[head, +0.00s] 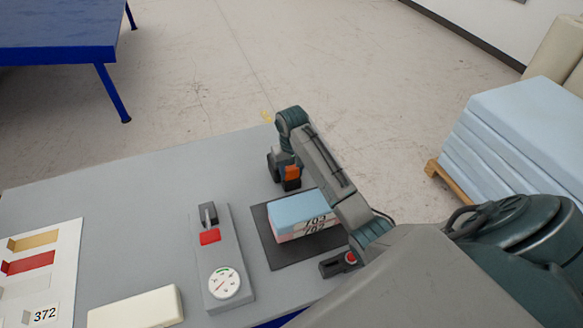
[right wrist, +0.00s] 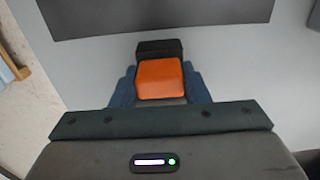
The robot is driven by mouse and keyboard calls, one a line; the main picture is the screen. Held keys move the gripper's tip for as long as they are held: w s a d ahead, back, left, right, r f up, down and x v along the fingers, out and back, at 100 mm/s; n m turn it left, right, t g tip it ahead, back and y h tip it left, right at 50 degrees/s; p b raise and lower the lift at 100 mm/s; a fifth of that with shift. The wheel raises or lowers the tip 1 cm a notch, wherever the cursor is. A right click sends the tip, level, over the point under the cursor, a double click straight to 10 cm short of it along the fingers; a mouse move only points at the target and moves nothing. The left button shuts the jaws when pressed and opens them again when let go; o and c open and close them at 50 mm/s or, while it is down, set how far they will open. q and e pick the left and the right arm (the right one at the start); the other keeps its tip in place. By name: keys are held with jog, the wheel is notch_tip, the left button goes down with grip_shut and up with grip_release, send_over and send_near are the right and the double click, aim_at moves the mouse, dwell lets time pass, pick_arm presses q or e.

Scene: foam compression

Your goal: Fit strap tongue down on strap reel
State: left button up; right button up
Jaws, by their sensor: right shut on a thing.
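The orange and black strap tongue (head: 291,173) is at the tip of my right gripper (head: 283,172), near the table's far edge, behind the foam block in the head view. My right gripper is shut on it. In the right wrist view, the orange block (right wrist: 160,79) sits between the two fingers, with a black part (right wrist: 160,48) beyond it. A small dark unit with a red button (head: 338,263), which looks like the strap reel, lies at the mat's front right corner, apart from the tongue. My left gripper is not in view.
A blue and pink foam block (head: 300,212) lies on a dark mat (head: 270,247). A grey gauge unit (head: 219,262) with a red part stands left of it. A cream block (head: 135,308) and a sample board (head: 42,268) are further left. The table (head: 130,200) behind them is clear.

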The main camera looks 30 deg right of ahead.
jog(key=shift+f, duration=0.45)
jog(key=o, duration=1.1)
